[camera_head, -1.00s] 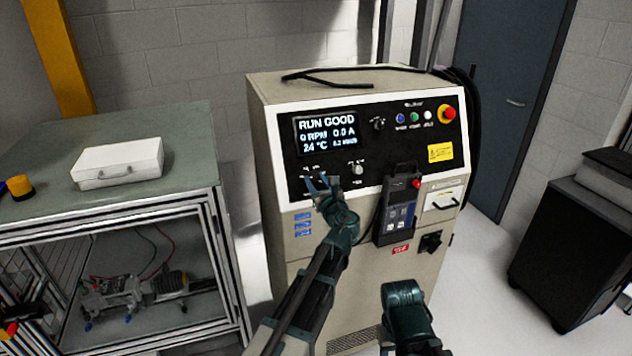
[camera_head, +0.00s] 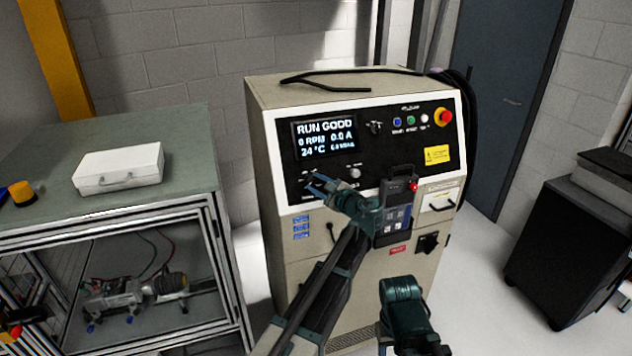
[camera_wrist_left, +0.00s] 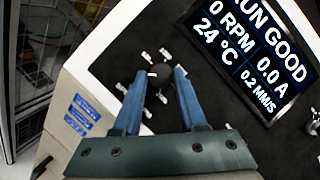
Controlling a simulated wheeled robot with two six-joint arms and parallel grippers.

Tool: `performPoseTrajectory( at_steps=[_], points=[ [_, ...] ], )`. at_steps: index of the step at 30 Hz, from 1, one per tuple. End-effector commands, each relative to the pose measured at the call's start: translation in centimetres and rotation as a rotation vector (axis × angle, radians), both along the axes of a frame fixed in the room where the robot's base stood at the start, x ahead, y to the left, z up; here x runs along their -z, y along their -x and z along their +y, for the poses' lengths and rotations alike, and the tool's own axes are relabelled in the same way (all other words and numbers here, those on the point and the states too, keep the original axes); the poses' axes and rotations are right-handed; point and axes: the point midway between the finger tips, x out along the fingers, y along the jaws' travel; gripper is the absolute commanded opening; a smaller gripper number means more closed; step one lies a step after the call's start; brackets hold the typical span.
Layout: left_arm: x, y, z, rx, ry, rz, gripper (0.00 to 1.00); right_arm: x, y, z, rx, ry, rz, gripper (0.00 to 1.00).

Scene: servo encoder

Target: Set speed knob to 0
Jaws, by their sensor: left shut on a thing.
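The speed knob (camera_wrist_left: 156,88) is a small dark knob on the black panel, ringed by white marks, low on the left below the display. My left gripper (camera_head: 316,185) is shut on it; in the left wrist view the blue fingers (camera_wrist_left: 158,80) stand on both sides of it. The knob's pointer and the small labels are too dark to read. The display (camera_head: 326,137) reads RUN GOOD, 0 RPM, 0.0 A, 24 °C. Only a dark green link of my right arm shows at the bottom; its gripper is not visible.
A handheld pendant (camera_head: 397,208) with a red button hangs right of my left wrist. A silver knob (camera_head: 354,172) and a red emergency stop (camera_head: 443,117) sit on the panel. A bench with a white case (camera_head: 118,168) stands left, a dark cabinet (camera_head: 577,245) right.

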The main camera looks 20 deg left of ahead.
Motion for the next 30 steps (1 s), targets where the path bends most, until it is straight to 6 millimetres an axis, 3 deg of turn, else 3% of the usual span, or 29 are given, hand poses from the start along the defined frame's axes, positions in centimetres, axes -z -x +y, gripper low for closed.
performPoseTrajectory(
  at_steps=[25,26,30],
  points=[
    [-0.1,-0.13,-0.06,-0.052,0.089,-0.064,0.0,-0.8,0.0,-0.01,0.0,0.0,0.0,0.5],
    [-0.1,-0.13,-0.06,-0.052,0.089,-0.064,0.44,-0.8,0.0,-0.01,0.0,0.0,0.0,0.5],
    [-0.08,-0.12,-0.05,-0.052,0.09,-0.064,0.7,-0.8,0.0,-0.01,0.0,0.0,0.0,0.5]
  ],
)
